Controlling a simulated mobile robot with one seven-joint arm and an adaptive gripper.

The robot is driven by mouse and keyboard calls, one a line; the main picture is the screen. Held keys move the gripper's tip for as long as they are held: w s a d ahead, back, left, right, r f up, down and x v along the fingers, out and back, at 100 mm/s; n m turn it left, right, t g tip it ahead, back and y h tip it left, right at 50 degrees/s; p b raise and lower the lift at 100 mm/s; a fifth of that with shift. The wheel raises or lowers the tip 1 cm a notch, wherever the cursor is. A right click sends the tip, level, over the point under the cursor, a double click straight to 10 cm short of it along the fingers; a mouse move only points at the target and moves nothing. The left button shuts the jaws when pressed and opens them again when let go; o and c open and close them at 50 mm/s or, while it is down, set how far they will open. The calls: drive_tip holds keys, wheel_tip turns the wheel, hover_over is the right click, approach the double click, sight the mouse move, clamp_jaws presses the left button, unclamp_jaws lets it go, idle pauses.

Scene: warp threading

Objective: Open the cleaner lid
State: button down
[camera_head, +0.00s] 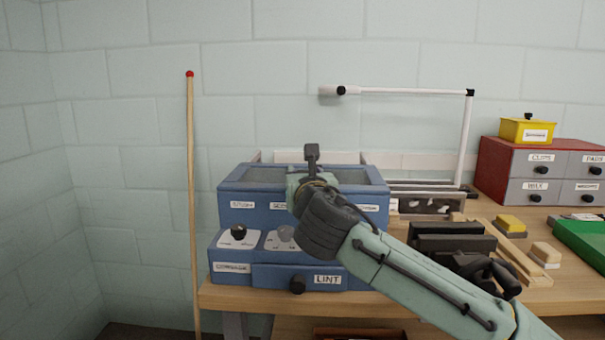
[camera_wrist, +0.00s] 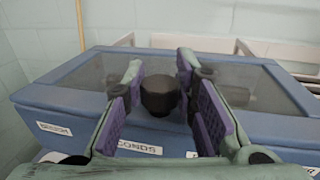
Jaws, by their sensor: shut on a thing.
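The cleaner is a blue box on the bench at the left. Its lid (camera_head: 240,180) has a blue frame around a grey see-through panel. In the wrist view the lid (camera_wrist: 90,78) spans the picture, and its dark round knob (camera_wrist: 160,95) stands between the purple finger pads. My gripper (camera_wrist: 161,84) is shut on this knob. In the head view my gripper (camera_head: 312,182) is over the middle of the lid, and my arm hides part of the box's front and right side. I cannot tell whether the lid is raised at all.
A control panel (camera_head: 232,268) with knobs and a LINT drawer (camera_head: 327,279) sit below the lid. A wooden pole (camera_head: 192,180) stands at the left. A white lamp arm (camera_head: 415,91) is behind. A red-topped drawer cabinet (camera_head: 545,150) and dark blocks (camera_head: 452,240) are at the right.

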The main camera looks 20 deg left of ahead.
drive_tip(key=x, duration=0.2)
drive_tip(key=p+x, duration=0.1)
drive_tip(key=x, duration=0.1)
drive_tip(key=shift+w+d, duration=0.25)
drive_tip(key=shift+w, duration=0.1)
drive_tip(key=c, duration=1.3)
unclamp_jaws()
drive_tip(key=shift+s, duration=0.1)
drive_tip(key=v, duration=1.2)
drive_tip(key=shift+d, duration=0.1)
